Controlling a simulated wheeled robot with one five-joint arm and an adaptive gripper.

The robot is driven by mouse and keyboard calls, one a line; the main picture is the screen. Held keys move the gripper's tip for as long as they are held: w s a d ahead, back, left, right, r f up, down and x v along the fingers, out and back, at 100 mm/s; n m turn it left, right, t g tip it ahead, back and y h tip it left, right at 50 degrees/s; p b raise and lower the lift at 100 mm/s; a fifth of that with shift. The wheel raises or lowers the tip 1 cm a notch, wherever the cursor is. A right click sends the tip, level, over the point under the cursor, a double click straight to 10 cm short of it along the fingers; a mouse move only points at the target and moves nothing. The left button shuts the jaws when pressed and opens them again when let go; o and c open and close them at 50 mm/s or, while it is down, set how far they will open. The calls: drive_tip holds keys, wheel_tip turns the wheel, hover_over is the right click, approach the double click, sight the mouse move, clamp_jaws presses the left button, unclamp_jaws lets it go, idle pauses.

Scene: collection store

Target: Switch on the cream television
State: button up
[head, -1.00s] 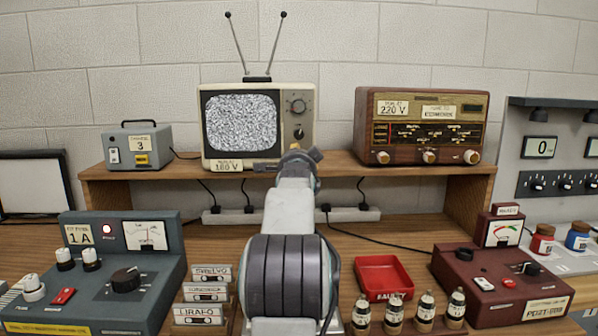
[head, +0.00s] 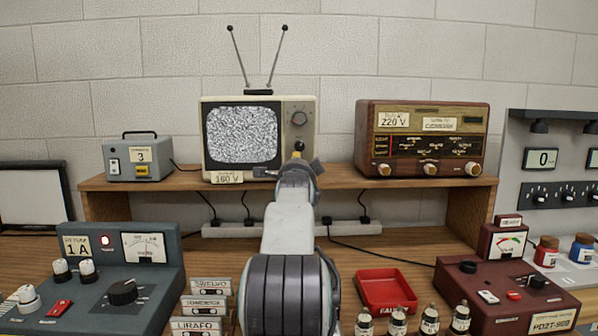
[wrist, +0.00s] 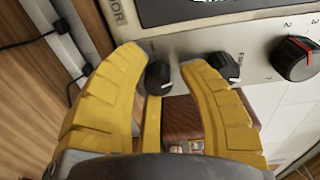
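The cream television (head: 208,178) stands on the wooden shelf with grey static on its screen (head: 242,134). A second small knob (wrist: 225,66) is by the right fingertip. Contact cannot be told. A larger red-marked dial (wrist: 296,58) is farther right.
A brown radio (head: 422,140) stands right of the television, and a grey box (head: 138,158) left. A power strip (head: 290,229) lies under the shelf.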

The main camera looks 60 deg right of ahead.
drive_tip(key=shift+o, duration=1.1)
drive_tip(key=shift+s, duration=0.1)
drive_tip(key=shift+d+n+p, duration=0.1)
drive_tip(key=shift+n+p, duration=0.2)
drive_tip(key=shift+p, duration=0.05)
